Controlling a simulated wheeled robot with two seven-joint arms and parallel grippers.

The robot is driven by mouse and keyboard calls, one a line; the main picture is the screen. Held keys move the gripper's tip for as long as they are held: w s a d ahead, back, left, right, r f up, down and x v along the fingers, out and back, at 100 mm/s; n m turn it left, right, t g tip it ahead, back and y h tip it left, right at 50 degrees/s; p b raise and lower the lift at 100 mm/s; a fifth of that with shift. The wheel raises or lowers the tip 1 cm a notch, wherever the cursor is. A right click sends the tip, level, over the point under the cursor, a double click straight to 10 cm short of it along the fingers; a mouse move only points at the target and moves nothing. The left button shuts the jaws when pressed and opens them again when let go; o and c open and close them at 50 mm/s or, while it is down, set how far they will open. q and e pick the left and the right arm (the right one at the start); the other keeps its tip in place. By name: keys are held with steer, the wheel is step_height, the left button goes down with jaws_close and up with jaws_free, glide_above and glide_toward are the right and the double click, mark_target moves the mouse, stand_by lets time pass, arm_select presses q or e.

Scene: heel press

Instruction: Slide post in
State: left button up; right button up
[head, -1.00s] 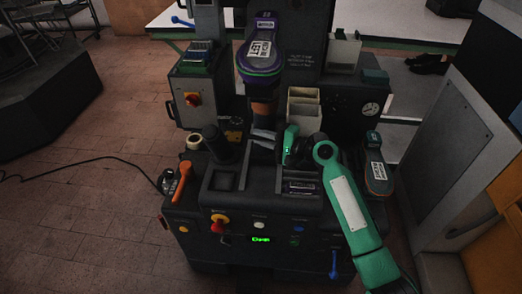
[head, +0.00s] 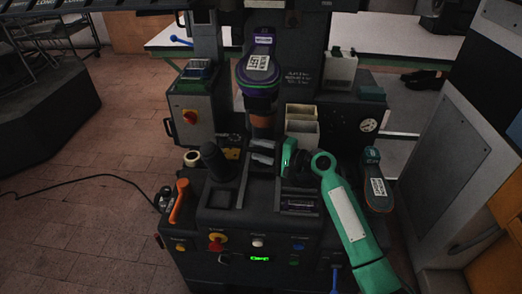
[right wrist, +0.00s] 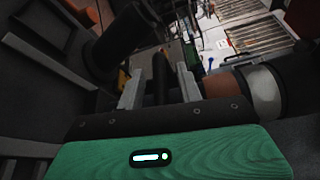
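The post (head: 263,122) is a dark upright cylinder with a brown band, standing under a purple-rimmed shoe form (head: 258,78) on the press. It also shows large at the right of the right wrist view (right wrist: 258,92), beside the fingers. My right gripper (head: 262,152) reaches in from the right, just in front of the post. In the right wrist view its two grey fingers (right wrist: 160,88) are apart, with a thin dark bar between them and gaps visible on both sides. Whether a finger touches the post cannot be told. My left gripper is not in view.
A black upright knob (head: 216,161) and an orange lever (head: 180,200) stand left of the gripper. A second shoe form (head: 377,188) is right of my arm. Buttons line the console front.

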arm_select(q)
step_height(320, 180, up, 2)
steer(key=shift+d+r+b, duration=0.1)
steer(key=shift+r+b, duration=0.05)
steer(key=shift+b, duration=0.25)
arm_select(e)
steer(key=v, duration=1.3)
steer(key=shift+s+d, duration=0.2)
steer(key=shift+d, duration=0.15)
steer(key=shift+c, duration=0.3)
